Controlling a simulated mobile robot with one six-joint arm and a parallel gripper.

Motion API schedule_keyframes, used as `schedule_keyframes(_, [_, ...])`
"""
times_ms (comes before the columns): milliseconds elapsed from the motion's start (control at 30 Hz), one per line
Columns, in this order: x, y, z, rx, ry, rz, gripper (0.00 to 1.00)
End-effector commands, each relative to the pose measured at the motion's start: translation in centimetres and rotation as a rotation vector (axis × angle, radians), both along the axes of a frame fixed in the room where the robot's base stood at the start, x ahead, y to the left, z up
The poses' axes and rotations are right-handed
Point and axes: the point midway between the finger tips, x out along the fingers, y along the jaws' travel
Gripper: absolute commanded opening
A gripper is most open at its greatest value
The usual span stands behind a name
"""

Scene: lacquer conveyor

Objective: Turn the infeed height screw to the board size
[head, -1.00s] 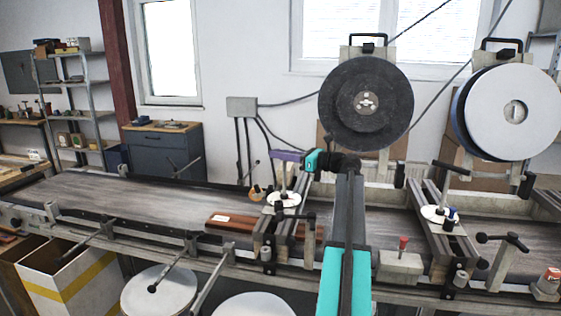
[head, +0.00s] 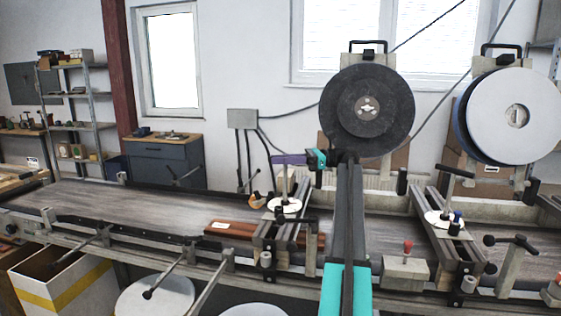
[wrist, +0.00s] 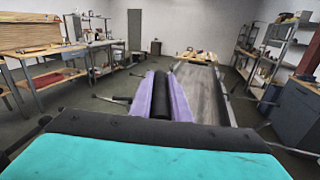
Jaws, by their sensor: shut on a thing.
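The infeed height screw has an upright grey post (head: 285,185) over a round white dial (head: 284,205) on the left bridge across the conveyor. My gripper (head: 289,159), with purple fingers, is at the post's top. In the wrist view my gripper (wrist: 160,97) is shut on the screw's black handle bar (wrist: 160,98), with one finger along each side. In the head view the fingers hide the bar. A reddish-brown board (head: 228,229) with a white label lies on the belt at this bridge and passes under it. The dial marks are too small to read.
A second bridge to the right has a similar T-handle (head: 455,171) and dial (head: 444,220). A large black reel (head: 350,110) and a white reel (head: 515,115) stand behind the belt. Clamp rods stick out in front. The belt (head: 120,205) to the left is bare.

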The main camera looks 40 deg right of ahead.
Motion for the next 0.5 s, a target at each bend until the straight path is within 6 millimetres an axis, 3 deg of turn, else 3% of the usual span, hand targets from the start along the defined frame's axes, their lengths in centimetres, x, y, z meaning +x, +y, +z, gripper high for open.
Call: schedule_keyframes(500, [-0.08,-0.01,0.07,0.0,0.0,0.055,0.0])
